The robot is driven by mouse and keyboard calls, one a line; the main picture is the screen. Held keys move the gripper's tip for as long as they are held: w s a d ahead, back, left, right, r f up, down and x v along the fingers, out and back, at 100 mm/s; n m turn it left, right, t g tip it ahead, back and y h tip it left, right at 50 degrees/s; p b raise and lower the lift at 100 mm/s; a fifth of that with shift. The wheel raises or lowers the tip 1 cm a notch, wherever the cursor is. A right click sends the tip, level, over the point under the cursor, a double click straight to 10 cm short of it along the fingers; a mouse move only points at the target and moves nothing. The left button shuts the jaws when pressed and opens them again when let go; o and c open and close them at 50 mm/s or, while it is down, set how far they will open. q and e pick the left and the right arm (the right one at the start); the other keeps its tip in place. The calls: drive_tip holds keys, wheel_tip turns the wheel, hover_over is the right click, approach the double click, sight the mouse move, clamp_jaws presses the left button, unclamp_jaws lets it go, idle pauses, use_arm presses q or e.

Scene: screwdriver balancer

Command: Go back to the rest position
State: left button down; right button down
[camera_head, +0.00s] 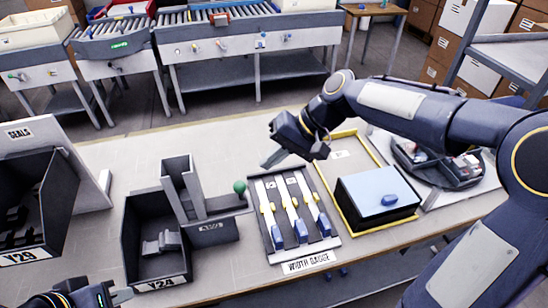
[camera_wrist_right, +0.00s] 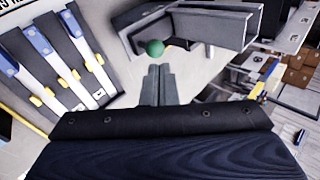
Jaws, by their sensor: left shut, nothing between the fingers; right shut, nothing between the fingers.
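My right gripper (camera_head: 272,160) is in the upper middle of the head view, above the table beyond the width gauge tray. Its fingers are together and empty. In the right wrist view its closed fingers (camera_wrist_right: 158,86) point toward a green ball (camera_wrist_right: 155,47) on a grey fixture; they look apart from it. The ball (camera_head: 239,187) also shows in the head view. My left gripper (camera_head: 120,296) is at the bottom left edge of the head view, largely cut off, with its fingers shut and nothing in them, near the Y24 bin.
The Y24 bin (camera_head: 130,225) holds grey parts. The grey fixture (camera_head: 205,205) stands beside it. The width gauge tray (camera_head: 262,225) holds several blue-and-yellow gauges. A blue-topped black box (camera_head: 375,190) sits inside a yellow frame. The Y29 bin (camera_head: 62,200) is at left. The table's back strip (camera_head: 190,140) is clear.

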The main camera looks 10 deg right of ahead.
drive_tip(key=shift+d+r, duration=0.1)
drive_tip(key=shift+r, duration=0.15)
idle(0.3)
drive_tip(key=s+d+f+t+h, duration=0.2)
drive_tip(key=s+d, duration=0.3)
drive_tip(key=s, duration=0.5)
drive_tip(key=s+d+f+t+h, duration=0.2)
drive_tip(key=s+d, duration=0.3)
drive_tip(key=s, duration=0.6)
drive_tip(key=shift+f, duration=0.75)
